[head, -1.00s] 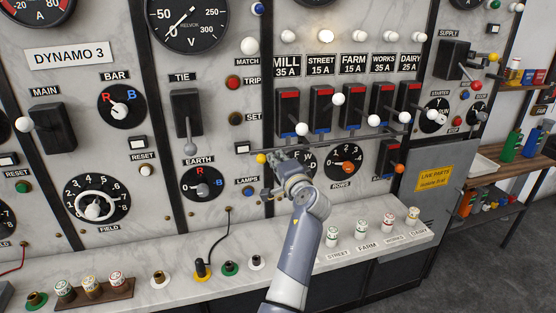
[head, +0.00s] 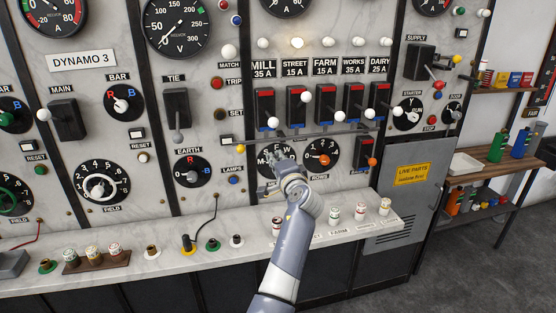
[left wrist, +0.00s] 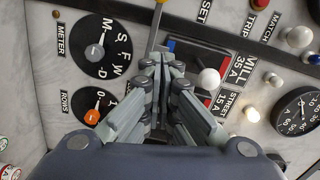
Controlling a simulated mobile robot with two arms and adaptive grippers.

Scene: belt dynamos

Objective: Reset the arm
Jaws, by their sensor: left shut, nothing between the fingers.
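My left gripper (head: 277,165) is in front of the meter selector dial (head: 267,157) and partly hides it in the head view. In the left wrist view, its fingers (left wrist: 165,68) are together with nothing between them. There the meter dial (left wrist: 97,48) is left of the fingertips, and the mill switch (left wrist: 190,52) with its white ball (left wrist: 209,78) is to the right. Contact between fingertips and panel cannot be told. My right gripper is in neither view.
The rows dial (head: 322,150) is right of my gripper. A yellow knob (head: 241,149) is left of it. Several breaker levers sit above. A marble ledge (head: 150,262) with fuses juts out below. Open floor (head: 450,270) lies at the right.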

